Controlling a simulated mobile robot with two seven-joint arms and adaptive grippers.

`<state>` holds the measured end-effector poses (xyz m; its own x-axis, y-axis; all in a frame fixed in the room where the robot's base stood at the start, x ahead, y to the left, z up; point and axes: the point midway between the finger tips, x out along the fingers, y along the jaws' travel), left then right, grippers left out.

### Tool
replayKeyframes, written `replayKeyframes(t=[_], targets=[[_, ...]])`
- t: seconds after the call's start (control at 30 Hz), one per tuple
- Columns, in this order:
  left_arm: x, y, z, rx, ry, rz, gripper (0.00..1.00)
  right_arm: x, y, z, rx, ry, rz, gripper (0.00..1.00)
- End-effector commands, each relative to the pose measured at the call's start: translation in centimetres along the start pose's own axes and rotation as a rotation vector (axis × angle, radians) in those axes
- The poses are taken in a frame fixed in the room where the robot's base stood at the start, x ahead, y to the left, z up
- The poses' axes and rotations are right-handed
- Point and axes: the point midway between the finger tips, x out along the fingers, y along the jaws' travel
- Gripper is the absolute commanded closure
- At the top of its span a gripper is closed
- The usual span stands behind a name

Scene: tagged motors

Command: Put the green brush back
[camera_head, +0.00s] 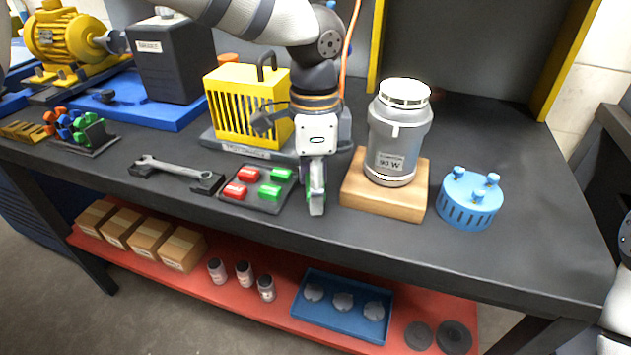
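A dark tray (256,203) on the bench holds small red blocks (234,190) on its left and green blocks (270,191) on its right, which look like the brushes. My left gripper (316,205) points down just right of this tray, in front of the yellow slatted motor. Its fingers look close together. A thin green edge shows along them, but I cannot tell whether it is a held brush. My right gripper is out of view; only part of my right arm shows at the right edge.
The yellow motor (230,105) stands behind the tray. A grey motor (395,140) on a wooden block (357,192) is close to the gripper's right. A blue cap (468,205) sits further right. A wrench (175,169) lies left. The bench's far right is clear.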

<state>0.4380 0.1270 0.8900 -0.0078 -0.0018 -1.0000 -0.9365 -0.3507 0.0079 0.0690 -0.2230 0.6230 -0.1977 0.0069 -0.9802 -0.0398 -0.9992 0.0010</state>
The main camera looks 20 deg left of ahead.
Motion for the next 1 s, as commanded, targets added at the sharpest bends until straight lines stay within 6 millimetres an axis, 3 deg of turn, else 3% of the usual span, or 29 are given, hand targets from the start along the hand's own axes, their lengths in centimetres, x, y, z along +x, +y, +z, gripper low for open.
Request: replayKeyframes(t=[0.23,0.27,0.3,0.63,1.0], targets=[[0.1,0.0,0.0,0.000,0.000,-0.002,0.76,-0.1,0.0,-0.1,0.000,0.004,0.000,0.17],[0.1,0.0,0.0,0.000,0.001,-0.002,0.45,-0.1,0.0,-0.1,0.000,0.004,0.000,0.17],[0.1,0.0,0.0,0.000,0.001,-0.002,0.41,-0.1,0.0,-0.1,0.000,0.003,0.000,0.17],[-0.3,0.0,-0.1,-0.001,0.003,-0.002,0.41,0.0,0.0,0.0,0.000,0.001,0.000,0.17],[-9.4,0.0,-0.1,-0.001,0.004,-0.006,0.41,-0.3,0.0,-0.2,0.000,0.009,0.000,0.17]])
